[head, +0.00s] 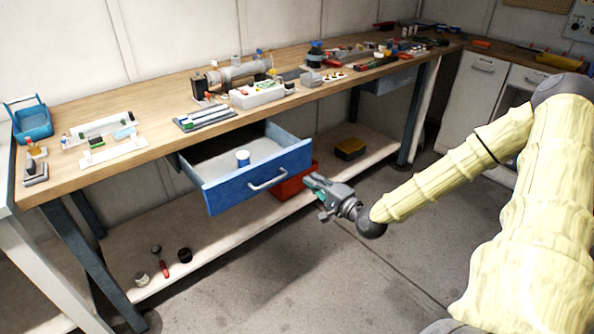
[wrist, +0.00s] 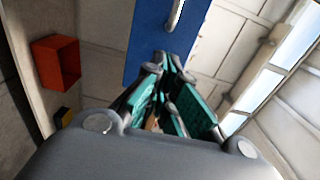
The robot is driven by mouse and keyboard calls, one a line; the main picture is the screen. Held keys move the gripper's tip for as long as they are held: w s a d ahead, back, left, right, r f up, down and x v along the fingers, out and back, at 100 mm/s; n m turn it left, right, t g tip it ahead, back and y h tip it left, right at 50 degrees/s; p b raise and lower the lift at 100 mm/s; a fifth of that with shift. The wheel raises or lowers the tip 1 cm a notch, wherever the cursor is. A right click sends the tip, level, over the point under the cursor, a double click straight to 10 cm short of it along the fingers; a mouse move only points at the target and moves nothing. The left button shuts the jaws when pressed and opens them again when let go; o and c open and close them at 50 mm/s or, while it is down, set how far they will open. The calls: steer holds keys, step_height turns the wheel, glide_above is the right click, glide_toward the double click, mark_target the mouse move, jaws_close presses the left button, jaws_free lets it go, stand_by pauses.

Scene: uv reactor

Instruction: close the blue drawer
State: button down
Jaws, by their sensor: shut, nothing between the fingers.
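The blue drawer (head: 258,182) is pulled out under the front of the workbench, with a light handle (head: 268,180) on its front. A small blue and white cylinder (head: 243,158) stands inside it. My gripper (head: 312,183) is shut and empty, just right of the drawer front in the head view. In the wrist view the drawer front (wrist: 145,35) and part of its handle (wrist: 176,14) show beyond the shut fingers (wrist: 165,62). I cannot tell whether the fingertips touch the drawer front.
The wooden workbench (head: 150,162) holds several devices. A red bin (head: 290,186) and a yellow-black box (head: 350,149) sit on the lower shelf. Another drawer (head: 390,82) under the bench at right looks shut. The floor (head: 330,270) in front is clear.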

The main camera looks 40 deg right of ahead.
mark_target(291, 164)
steer(key=shift+w+a+b, duration=0.2)
steer(key=shift+w+b, duration=0.05)
steer(key=shift+w, duration=1.85)
steer(key=shift+w+a+b, duration=0.15)
steer(key=shift+w+b, duration=0.1)
steer(key=shift+w, duration=1.85)
